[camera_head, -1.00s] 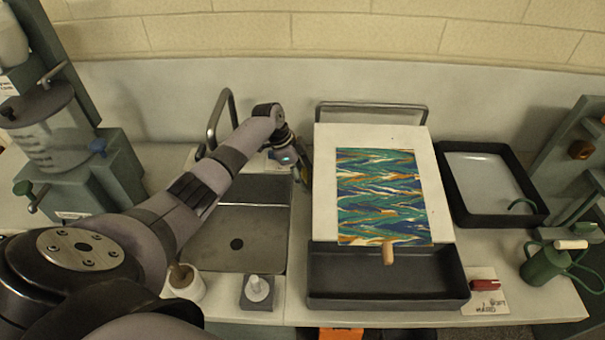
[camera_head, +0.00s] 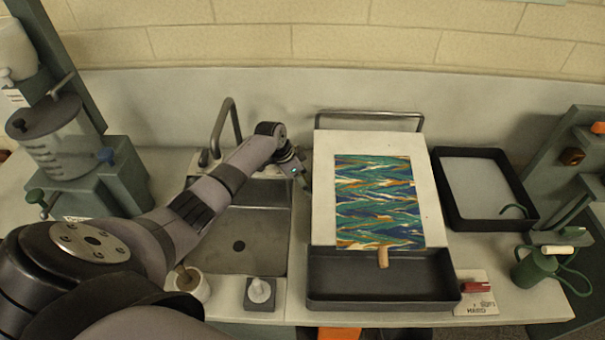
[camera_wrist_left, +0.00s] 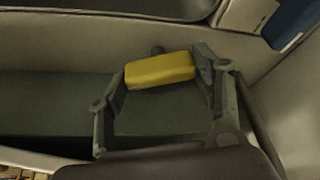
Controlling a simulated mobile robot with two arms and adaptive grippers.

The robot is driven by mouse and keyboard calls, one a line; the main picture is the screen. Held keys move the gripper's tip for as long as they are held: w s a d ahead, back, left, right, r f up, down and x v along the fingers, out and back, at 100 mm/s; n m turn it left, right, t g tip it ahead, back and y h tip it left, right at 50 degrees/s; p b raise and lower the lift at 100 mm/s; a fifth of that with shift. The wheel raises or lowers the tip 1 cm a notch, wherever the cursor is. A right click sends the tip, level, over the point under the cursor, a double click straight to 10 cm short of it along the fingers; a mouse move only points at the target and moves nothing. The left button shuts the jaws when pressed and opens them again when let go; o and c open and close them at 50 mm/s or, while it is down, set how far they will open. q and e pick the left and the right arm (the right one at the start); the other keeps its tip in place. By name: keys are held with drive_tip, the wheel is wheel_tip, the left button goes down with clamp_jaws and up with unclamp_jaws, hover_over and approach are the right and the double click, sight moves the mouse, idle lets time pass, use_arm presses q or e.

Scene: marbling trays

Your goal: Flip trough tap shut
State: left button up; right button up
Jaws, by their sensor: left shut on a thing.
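A yellow block-shaped handle (camera_wrist_left: 160,70), which looks like the trough tap's lever, lies between the fingers of my left gripper (camera_wrist_left: 162,74) in the left wrist view. The gripper is shut on it, with a finger at each end. In the head view my left gripper (camera_head: 301,174) is low at the right edge of the sink, just left of the white board. The handle cannot be made out there, and the tap's body is hidden. My right gripper is not in view.
The steel sink (camera_head: 225,262) with its curved faucet (camera_head: 222,128) lies under my left arm. The white board (camera_head: 322,190) with a marbled sheet (camera_head: 378,200) leans over a dark tray (camera_head: 380,300). Another dark tray (camera_head: 446,190) stands right. A small white-knobbed block (camera_head: 260,305) sits in front.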

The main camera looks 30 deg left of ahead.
use_arm(q)
drive_tip(key=shift+d+r+n+y+p, duration=0.15)
drive_tip(key=shift+n+y+p, duration=0.35)
drive_tip(key=shift+n+p, duration=0.55)
drive_tip(key=shift+n+t+y, duration=0.3)
drive_tip(key=shift+n, duration=0.85)
drive_tip(key=o, duration=1.2)
drive_tip(key=shift+c, duration=0.2)
drive_tip(key=v, duration=0.7)
drive_tip(key=shift+s+r, duration=0.25)
drive_tip(key=shift+r, duration=0.05)
drive_tip(key=shift+c, duration=0.4)
